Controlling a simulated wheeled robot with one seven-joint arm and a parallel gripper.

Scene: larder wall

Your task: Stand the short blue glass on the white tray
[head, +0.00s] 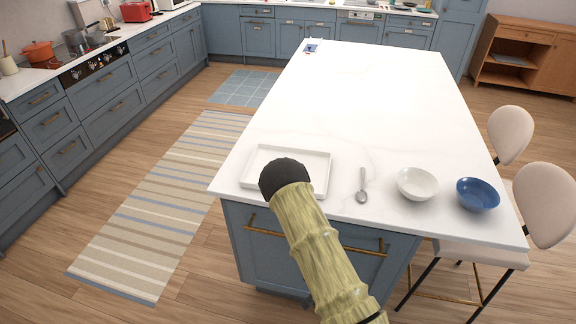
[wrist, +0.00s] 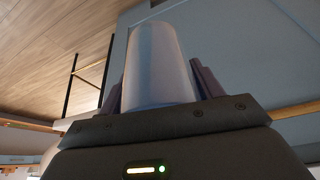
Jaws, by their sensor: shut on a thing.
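The white tray (head: 252,178) lies near the front left corner of the white island top in the head view. The parts of it that show are bare, and my arm covers some of its middle and front. In the wrist view my gripper (wrist: 158,78) is shut on the glass (wrist: 157,60), a smooth, pale blue-grey tumbler held between the two fingers. In the head view the gripper and the glass do not show, hidden by my arm. How far the glass is from the tray I cannot tell.
A spoon (head: 362,186), a white bowl (head: 418,184) and a blue bowl (head: 478,195) sit right of the tray on the island (head: 375,110). The island's middle is clear. Two pale chairs (head: 545,205) stand at its right side. A striped rug (head: 165,205) lies left.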

